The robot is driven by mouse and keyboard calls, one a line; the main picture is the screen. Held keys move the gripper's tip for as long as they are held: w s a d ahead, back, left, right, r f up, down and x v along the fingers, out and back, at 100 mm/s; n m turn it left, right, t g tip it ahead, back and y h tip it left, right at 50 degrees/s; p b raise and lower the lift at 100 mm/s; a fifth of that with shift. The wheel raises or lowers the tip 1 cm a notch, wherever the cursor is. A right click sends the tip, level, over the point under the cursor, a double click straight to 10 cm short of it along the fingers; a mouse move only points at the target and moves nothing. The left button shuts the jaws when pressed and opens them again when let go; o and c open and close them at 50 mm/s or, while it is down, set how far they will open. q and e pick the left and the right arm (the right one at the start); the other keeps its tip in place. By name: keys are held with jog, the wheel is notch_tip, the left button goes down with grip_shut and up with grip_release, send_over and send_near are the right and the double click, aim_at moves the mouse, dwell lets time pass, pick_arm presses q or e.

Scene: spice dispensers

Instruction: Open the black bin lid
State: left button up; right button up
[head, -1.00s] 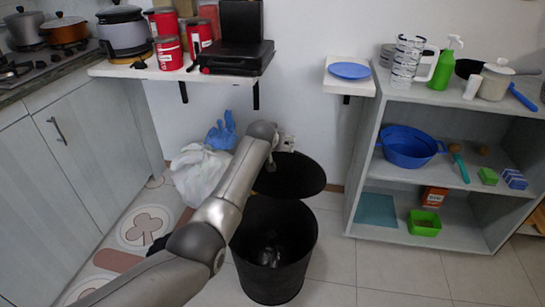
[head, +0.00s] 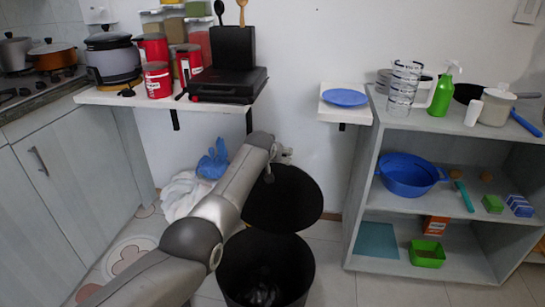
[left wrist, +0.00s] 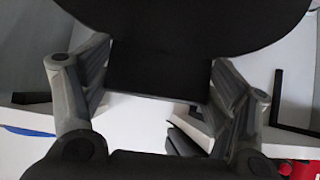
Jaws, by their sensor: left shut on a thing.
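The black bin (head: 265,280) stands on the floor, its mouth open toward me, with something dark and shiny inside. Its round black lid (head: 290,200) is tilted up steeply at the back of the rim, near the wall. My left arm reaches over the bin from the lower left. My left gripper (head: 269,172) is at the lid's upper left edge, partly hidden by my own wrist. In the left wrist view the fingers stand on both sides of a black part (left wrist: 155,82) below the dark disc of the lid (left wrist: 190,25); the gripper is shut on the lid. My right gripper is not seen.
A white wall shelf (head: 200,97) with jars and a black case is above left of the bin. A small shelf with a blue plate (head: 345,97) is above right. A grey shelf unit (head: 360,190) stands right. A white bag (head: 185,192) lies behind my arm.

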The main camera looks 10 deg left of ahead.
pick_arm(q)
jog(key=shift+r, duration=0.2)
jog(key=o, duration=1.4)
jog(key=shift+f, duration=0.15)
jog(key=shift+s, duration=0.1)
jog(key=shift+v, duration=5.95)
